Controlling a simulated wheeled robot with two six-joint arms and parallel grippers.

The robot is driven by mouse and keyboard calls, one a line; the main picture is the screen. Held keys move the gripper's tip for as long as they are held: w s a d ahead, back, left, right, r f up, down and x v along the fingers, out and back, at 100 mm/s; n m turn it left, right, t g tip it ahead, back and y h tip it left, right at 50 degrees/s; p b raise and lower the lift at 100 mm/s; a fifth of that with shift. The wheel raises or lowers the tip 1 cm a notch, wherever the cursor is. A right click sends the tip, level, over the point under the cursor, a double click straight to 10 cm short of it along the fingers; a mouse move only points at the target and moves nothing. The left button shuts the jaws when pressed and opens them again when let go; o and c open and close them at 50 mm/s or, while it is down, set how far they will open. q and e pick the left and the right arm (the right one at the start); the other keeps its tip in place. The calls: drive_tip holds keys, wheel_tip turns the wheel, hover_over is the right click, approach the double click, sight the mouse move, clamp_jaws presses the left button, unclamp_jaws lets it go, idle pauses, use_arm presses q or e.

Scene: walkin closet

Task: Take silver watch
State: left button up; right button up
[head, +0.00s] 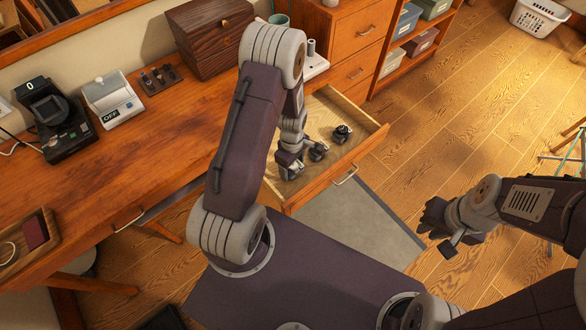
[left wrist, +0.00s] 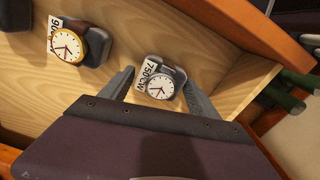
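A watch with a white face and silver case, the silver watch (left wrist: 161,87), sits on a dark cushion with a tag reading 750CW in the left wrist view. It lies in the open drawer (head: 368,147). My left gripper (head: 291,160) reaches down into the drawer. In the left wrist view its fingers (left wrist: 160,82) are open, one on each side of the silver watch and its cushion. I cannot tell if they touch it. In the head view my gripper mostly hides this watch. My right gripper (head: 440,234) hangs empty above the floor at the right, fingers apart.
A gold-rimmed watch (left wrist: 68,46) on its own cushion lies beside the silver one; a further dark item (head: 342,133) lies beyond it in the drawer. The wooden desk (head: 120,160) holds a wooden box (head: 210,37) and a white device (head: 113,98).

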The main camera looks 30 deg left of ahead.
sight(293, 165)
use_arm(q)
drive_tip(key=c, duration=0.9)
drive_tip(key=shift+r, duration=0.35)
drive_tip(key=r, duration=0.2)
drive_tip(key=r+p, duration=0.1)
drive_tip(key=r, duration=0.1)
drive_tip(key=shift+s+d, duration=0.15)
drive_tip(key=shift+d, duration=0.05)
drive_tip(key=s+d+r, duration=0.2)
drive_tip(key=s+d+r+p, duration=0.1)
drive_tip(key=s+d+r, duration=0.1)
drive_tip(key=s+d, duration=0.1)
drive_tip(key=s+d+r, duration=0.2)
drive_tip(key=s, duration=0.1)
drive_tip(key=shift+s+d+r, duration=0.1)
drive_tip(key=shift+d+r, duration=0.05)
drive_tip(key=shift+d, duration=0.2)
